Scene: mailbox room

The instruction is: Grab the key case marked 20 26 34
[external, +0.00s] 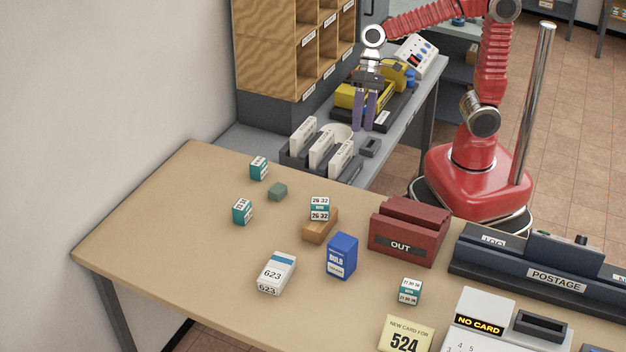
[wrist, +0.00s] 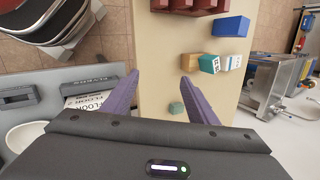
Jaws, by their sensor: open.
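Several small teal-and-white cases stand on the tan table. A case on a wooden block (external: 320,227) reads roughly 26 32 (external: 320,208); it also shows in the wrist view (wrist: 209,63). A case at the front right reads roughly 21 30 36 (external: 410,291). A back-left case (external: 259,168) and a left case (external: 242,211) have marks too small to read. I cannot tell which one is marked 20 26 34. My gripper (external: 364,118) is open and empty, above the grey side counter beyond the table; its purple fingers show in the wrist view (wrist: 147,78).
The table (external: 170,225) also holds a green block (external: 278,191), a blue box (external: 342,256), a white 623 box (external: 277,273), a red OUT tray (external: 405,232) and a postage rack (external: 555,277). Upright white cards (external: 322,149) stand in a holder below my gripper.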

